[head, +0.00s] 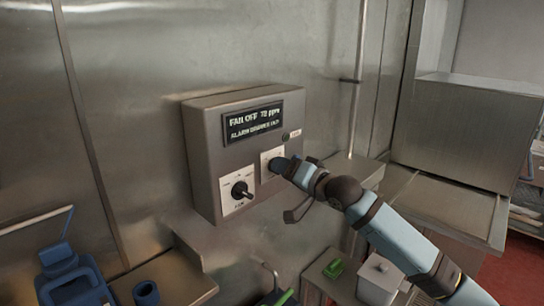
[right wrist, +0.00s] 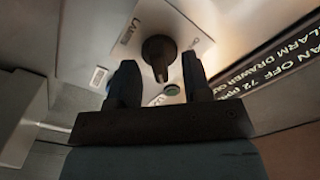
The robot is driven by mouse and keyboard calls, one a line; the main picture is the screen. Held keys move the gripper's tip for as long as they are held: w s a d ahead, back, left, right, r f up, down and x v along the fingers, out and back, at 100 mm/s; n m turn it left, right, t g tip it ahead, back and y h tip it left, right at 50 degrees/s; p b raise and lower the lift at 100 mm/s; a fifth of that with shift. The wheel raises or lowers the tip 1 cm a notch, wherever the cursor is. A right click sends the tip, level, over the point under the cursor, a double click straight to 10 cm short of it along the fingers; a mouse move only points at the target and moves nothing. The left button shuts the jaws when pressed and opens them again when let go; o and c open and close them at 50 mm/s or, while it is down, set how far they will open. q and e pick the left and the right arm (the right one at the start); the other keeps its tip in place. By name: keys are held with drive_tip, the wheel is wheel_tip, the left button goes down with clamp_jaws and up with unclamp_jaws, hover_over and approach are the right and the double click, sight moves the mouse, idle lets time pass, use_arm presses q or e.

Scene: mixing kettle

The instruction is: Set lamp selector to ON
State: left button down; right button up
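A grey control box (head: 205,150) is on the steel wall, with a black display and two white selector plates. The lamp selector is a dark knob (right wrist: 158,48) on a white plate marked LAMP in the right wrist view. In the head view my right gripper (head: 280,166) is at the right plate and hides most of that knob. In the right wrist view its two dark fingers (right wrist: 159,80) are apart, one on each side of the knob's pointer, with gaps visible. The exact depth and the selector's set position are hard to tell. My left gripper is not in view.
A second black selector knob (head: 240,189) is on the left plate, close to my right gripper. The display (head: 253,122) is above. A steel counter (head: 440,205) lies to the right. Blue containers (head: 75,285) and a green item (head: 334,268) are below.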

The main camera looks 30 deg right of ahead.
use_arm(q)
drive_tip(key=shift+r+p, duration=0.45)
drive_tip(key=shift+p, duration=0.2)
use_arm(e)
drive_tip(key=v, duration=0.7)
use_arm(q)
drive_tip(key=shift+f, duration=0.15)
use_arm(e)
drive_tip(key=s+a+f+n+g+h, duration=0.1)
drive_tip(key=s+a+f+n+g, duration=0.15)
drive_tip(key=f, duration=1.15)
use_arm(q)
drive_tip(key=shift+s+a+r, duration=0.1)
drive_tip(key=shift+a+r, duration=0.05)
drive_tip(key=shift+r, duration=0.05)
use_arm(e)
drive_tip(key=s+a+f+n+g, duration=0.1)
drive_tip(key=s+a+f, duration=0.3)
drive_tip(key=s+f, duration=0.4)
drive_tip(key=s+a+f+n+g+h, duration=0.1)
drive_tip(key=s+a+f+n, duration=0.1)
drive_tip(key=s+a+f, duration=0.3)
drive_tip(key=s+a+f+n+g+h, duration=0.1)
drive_tip(key=s+a+f, duration=0.3)
drive_tip(key=s+f, duration=0.7)
wheel_tip(320, 180, down, 4)
drive_tip(key=shift+a+r+n, duration=0.1)
drive_tip(key=shift+a+n, duration=0.3)
drive_tip(key=shift+n, duration=0.25)
drive_tip(key=shift+g, duration=0.25)
